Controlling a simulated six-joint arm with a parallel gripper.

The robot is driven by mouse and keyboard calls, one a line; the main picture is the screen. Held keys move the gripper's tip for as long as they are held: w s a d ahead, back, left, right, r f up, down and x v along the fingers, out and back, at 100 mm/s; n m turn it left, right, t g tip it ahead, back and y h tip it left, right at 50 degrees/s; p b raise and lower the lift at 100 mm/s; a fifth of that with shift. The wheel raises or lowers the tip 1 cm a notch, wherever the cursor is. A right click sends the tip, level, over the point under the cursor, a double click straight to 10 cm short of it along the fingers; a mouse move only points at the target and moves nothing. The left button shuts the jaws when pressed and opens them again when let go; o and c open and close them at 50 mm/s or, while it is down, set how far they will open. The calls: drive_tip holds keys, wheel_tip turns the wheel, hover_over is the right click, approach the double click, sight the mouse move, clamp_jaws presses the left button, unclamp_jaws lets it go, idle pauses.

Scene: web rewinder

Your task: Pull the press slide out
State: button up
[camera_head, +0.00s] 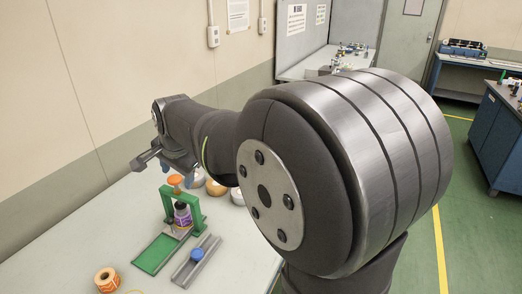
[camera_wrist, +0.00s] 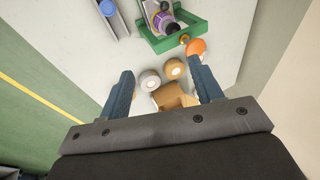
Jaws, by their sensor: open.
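A green press (camera_head: 193,205) with an orange knob (camera_head: 175,180) on top stands on the table in the head view. I cannot tell which part is the press slide. My gripper (camera_wrist: 161,68) is open and empty, raised above the table and apart from the press.
An orange label roll (camera_head: 107,280) stands at the table's front left. The wall (camera_head: 110,90) is close behind the table.

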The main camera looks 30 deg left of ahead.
drive_tip(key=shift+c, duration=1.3)
drive_tip(key=n, duration=0.9)
approach(170, 220)
drive_tip(key=shift+t+h, duration=0.4)
drive_tip(key=x, duration=0.8)
drive_tip(key=shift+s+a+f, duration=0.1)
drive_tip(key=shift+s+a, duration=0.15)
drive_tip(key=shift+a, duration=0.2)
drive_tip(key=shift+s, duration=0.1)
clamp_jaws()
